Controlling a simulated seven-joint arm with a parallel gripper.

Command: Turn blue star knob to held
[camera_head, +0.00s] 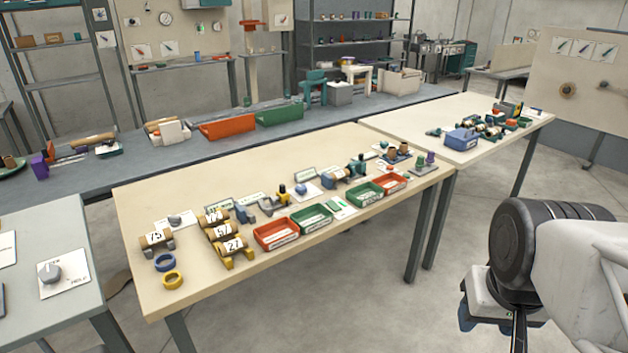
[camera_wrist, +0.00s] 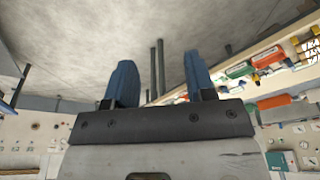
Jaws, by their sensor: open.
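I cannot pick out a blue star knob for certain. A small blue piece (camera_head: 301,189) sits on a white plate at the middle of the wooden table, too small to make out its shape. A grey knob (camera_head: 49,272) stands on a white labelled plate on the left table; another grey knob (camera_head: 175,219) is on a plate near the wooden table's left end. My gripper (camera_wrist: 160,76) is open and empty, its two blue fingers apart in the wrist view. In the head view it hangs at the lower right, over the floor and well away from the tables.
The wooden table (camera_head: 215,302) holds numbered rolls (camera_head: 157,239), blue and yellow rings, an orange bin (camera_head: 277,235), a green bin (camera_head: 311,217) and small fixtures. A second light table (camera_head: 405,118) carries more parts at the right. Open floor lies between my gripper and the tables.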

